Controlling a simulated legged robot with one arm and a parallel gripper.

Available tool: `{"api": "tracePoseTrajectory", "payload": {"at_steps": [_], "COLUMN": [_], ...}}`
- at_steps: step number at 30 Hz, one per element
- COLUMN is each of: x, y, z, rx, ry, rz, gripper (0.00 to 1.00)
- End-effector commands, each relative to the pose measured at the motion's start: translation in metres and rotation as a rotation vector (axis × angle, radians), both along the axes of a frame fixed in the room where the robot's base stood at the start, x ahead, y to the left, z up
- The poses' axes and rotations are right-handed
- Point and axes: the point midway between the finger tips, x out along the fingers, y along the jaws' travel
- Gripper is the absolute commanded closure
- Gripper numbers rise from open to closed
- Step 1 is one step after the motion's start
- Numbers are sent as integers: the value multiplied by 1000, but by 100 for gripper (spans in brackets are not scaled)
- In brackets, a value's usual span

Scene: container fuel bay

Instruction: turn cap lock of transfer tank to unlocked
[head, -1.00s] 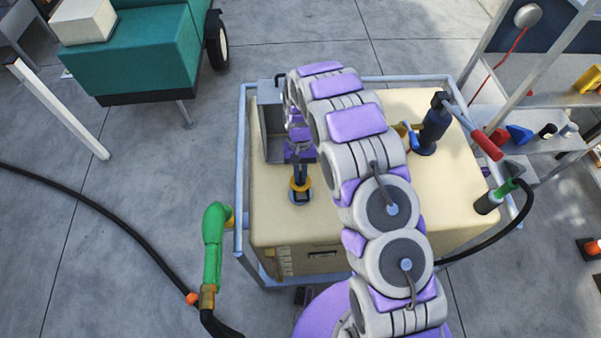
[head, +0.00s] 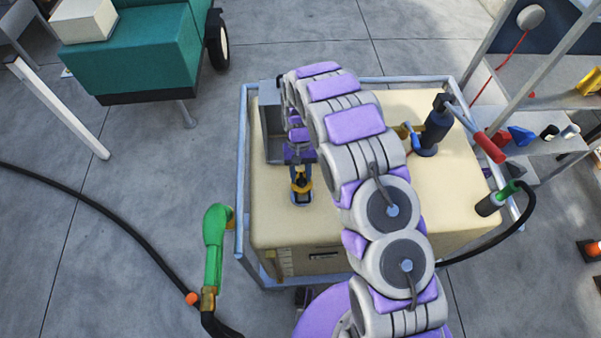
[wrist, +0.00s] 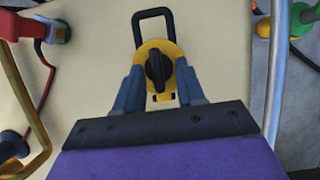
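The transfer tank (head: 270,218) is a cream box with a grey-blue rail frame. Its cap lock (wrist: 158,48) is a yellow disc with a raised black knob (wrist: 158,70), upright in the wrist view. The yellow of the cap lock also shows in the head view (head: 302,187), partly covered. My gripper (wrist: 160,74) is over it, with one blue finger on each side of the black knob. Yellow shows between knob and fingers, so the fingers stand apart from the knob. In the head view my gripper (head: 301,174) is above the tank top's left part.
A black loop (wrist: 153,18) stands just beyond the cap. A dark hand pump (head: 436,130) with a red-gripped lever stands at the tank's right. A green nozzle (head: 213,250) hangs at the left front. A shelf (head: 545,145) stands at right.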

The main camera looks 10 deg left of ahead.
Motion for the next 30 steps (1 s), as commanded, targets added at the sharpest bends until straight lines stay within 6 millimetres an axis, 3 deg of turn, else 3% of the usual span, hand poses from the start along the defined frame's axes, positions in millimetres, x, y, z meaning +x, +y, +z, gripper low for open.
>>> {"api": "tracePoseTrajectory", "payload": {"at_steps": [11,30], "x": [5,54], "y": [0,16], "z": [12,133], "rx": [2,0], "ry": [-1,0], "rz": [-1,-1], "gripper": [62,62]}}
